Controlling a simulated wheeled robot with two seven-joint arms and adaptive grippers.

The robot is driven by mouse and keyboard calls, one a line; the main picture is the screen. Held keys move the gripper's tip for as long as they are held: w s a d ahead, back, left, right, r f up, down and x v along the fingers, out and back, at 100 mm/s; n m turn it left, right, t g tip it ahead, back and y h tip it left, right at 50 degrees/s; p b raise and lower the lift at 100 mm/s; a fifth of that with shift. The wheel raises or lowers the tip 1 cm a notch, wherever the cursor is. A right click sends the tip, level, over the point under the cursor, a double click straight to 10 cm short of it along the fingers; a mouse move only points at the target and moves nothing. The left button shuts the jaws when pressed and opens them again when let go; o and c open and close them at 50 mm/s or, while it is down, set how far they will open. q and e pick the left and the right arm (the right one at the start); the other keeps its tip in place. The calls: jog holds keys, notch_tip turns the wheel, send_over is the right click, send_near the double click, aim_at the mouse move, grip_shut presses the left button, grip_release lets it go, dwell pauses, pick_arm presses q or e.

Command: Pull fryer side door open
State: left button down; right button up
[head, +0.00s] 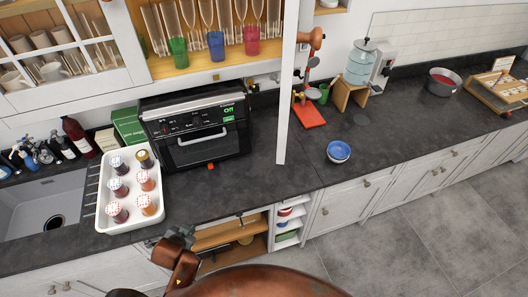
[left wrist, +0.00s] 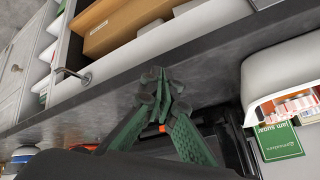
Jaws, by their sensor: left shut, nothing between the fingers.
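The fryer appears to be the black box-shaped appliance (head: 195,125) on the dark counter in the head view. Its front has a green "Off" display, a glass front door and a pale handle (head: 200,137), and that door looks shut. I cannot make out a separate side door. My left gripper (head: 172,238) is shut and empty at the counter's front edge, below and in front of the fryer and apart from it. In the left wrist view its green fingers (left wrist: 160,88) meet at the tips. Part of a black appliance (left wrist: 228,140) shows behind them. My right gripper is not in view.
A white tray (head: 103,218) of several jars stands left of the fryer, beside the sink (head: 40,205). A white post (head: 288,90) rises to the right. A wooden drawer (head: 225,236) shows below the counter. The counter right of the fryer is mostly clear around a blue bowl (head: 339,151).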

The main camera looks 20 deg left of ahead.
pick_arm(q)
jog(key=w+a+r+m+t+h, duration=0.1)
jog(key=w+a+r+m+t, duration=0.1)
jog(key=w+r+m+t, duration=0.6)
jog(key=w+a+r+m+t, duration=0.1)
jog(key=w+r+m+t, duration=0.15)
jog(key=w+r, duration=1.1)
jog(key=s+d+r+m+t+h, duration=0.1)
jog(key=d+r+m+t+h, duration=0.2)
jog(key=r, duration=0.4)
jog(key=d+r+m+t+h, duration=0.1)
jog(key=d+r+m+h, duration=0.1)
jog(key=r+m+h, duration=0.35)
jog(key=s+d+r+m+g+h, duration=0.25)
jog(key=d+r+m+h, duration=0.25)
jog(key=r+m+h, duration=0.45)
jog(key=s+d+m+g+h, duration=0.1)
jog(key=s+d+m+g, duration=0.3)
jog(key=m+g, duration=0.55)
jog(key=s+d+m+g, duration=0.2)
jog(key=s+m+g, duration=0.45)
jog(key=m, duration=0.55)
jog(key=w+d+f+p, duration=0.1)
jog(key=d+p, duration=0.5)
jog(key=d, duration=0.8)
jog(key=shift+w+g+p, duration=0.3)
jog(key=shift+w+p, duration=0.1)
jog(key=shift+w, duration=0.45)
